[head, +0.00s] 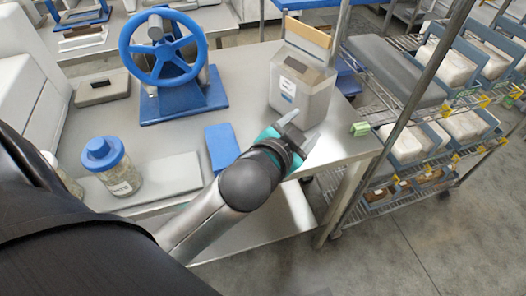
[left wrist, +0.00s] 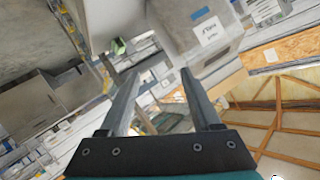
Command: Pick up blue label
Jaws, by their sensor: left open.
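A flat blue rectangle (head: 222,146) lies on the metal table, left of my left gripper. A grey container (head: 300,92) stands near the table's right edge; its front has a white label with a small blue label (head: 287,97) below it. In the left wrist view the container (left wrist: 225,62) is at the upper right, with its white label and a small blue label (left wrist: 201,13). My left gripper (head: 297,130) is open and empty, in front of the container. Its two fingers (left wrist: 162,72) are apart with nothing between them. My right gripper is not in view.
A blue handwheel (head: 163,48) stands at the back of the table. A blue-lidded jar (head: 112,165) is at the left. A small green block (head: 359,129) sits at the right edge and shows in the left wrist view (left wrist: 118,46). A wire rack with bins (head: 450,64) stands to the right.

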